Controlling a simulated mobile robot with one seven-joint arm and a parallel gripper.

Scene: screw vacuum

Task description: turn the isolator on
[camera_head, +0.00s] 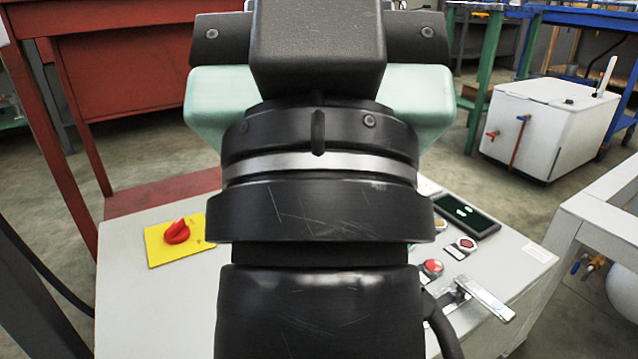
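The isolator is a red rotary knob (177,232) on a square yellow plate (160,252). It sits on the left part of the top of a light grey cabinet (150,312). The knob's raised grip looks slanted relative to the plate. No on or off marking is readable. The plate's right edge lies close to my arm in the picture. My arm fills the middle of the view, with the black and mint-green wrist end (318,100) at the top. Its fingers are hidden, so I cannot see whether they are open or touching anything.
Right of my arm, the cabinet carries a dark display (466,214), red buttons (432,267) and a metal latch (485,298). A red bench (130,70) stands behind left. A white chest (548,125) stands at the back right, with bare floor before it.

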